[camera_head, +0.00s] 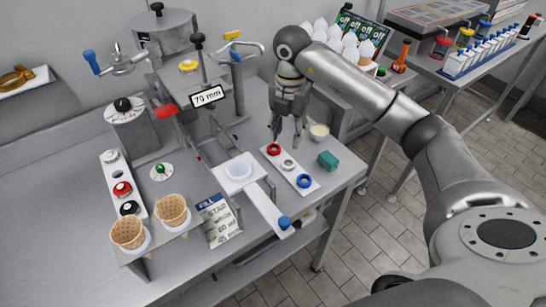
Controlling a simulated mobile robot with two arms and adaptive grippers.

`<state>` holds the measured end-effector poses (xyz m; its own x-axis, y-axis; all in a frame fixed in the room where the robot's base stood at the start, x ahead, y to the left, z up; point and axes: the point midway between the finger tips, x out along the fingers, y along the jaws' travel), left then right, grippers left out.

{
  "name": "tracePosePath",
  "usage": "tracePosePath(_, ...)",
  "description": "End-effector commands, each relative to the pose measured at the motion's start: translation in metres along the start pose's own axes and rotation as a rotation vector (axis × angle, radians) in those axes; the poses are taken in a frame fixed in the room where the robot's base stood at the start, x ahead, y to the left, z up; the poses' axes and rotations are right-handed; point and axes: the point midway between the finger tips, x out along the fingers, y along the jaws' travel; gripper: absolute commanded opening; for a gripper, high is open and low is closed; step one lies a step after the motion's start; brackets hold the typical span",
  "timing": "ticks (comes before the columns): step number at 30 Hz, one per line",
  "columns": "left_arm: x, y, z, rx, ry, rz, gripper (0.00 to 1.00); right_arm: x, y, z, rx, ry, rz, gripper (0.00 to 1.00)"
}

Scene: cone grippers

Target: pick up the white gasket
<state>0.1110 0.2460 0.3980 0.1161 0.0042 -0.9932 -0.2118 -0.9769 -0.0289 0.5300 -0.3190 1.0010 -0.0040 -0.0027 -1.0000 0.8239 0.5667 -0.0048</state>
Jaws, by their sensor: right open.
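The white gasket (288,165) is a small ring lying on a narrow white tray (296,174). It sits between a red ring (273,149) and a blue ring (304,181). My right gripper (287,141) is above the tray, near the red ring and the white gasket, with its fingers pointing down. Its fingers are apart and nothing shows between them. My left gripper is not in view.
The machine with the "79 mm" sign (208,96) rises behind. Two waffle cones (129,232) stand at front left.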

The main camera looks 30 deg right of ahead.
Motion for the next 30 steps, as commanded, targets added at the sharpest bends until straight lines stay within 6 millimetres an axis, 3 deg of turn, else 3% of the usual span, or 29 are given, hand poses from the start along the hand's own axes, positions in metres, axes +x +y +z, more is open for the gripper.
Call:
tracePosePath(7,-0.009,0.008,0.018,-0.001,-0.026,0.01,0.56,0.038,-0.001,-0.001,0.001,0.003,-0.005,0.42)
tracePosePath(13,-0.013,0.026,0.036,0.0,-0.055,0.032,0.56,0.054,-0.001,-0.001,0.0,0.001,-0.003,0.42)
tracePosePath(17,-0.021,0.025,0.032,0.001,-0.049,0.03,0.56,0.069,-0.001,-0.004,0.0,0.004,-0.006,0.42)
tracePosePath(24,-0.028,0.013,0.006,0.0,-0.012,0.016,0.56,0.101,0.001,-0.005,0.0,0.003,-0.003,0.42)
tracePosePath(30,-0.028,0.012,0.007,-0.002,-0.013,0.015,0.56,0.105,0.001,-0.005,0.0,0.0,-0.002,0.42)
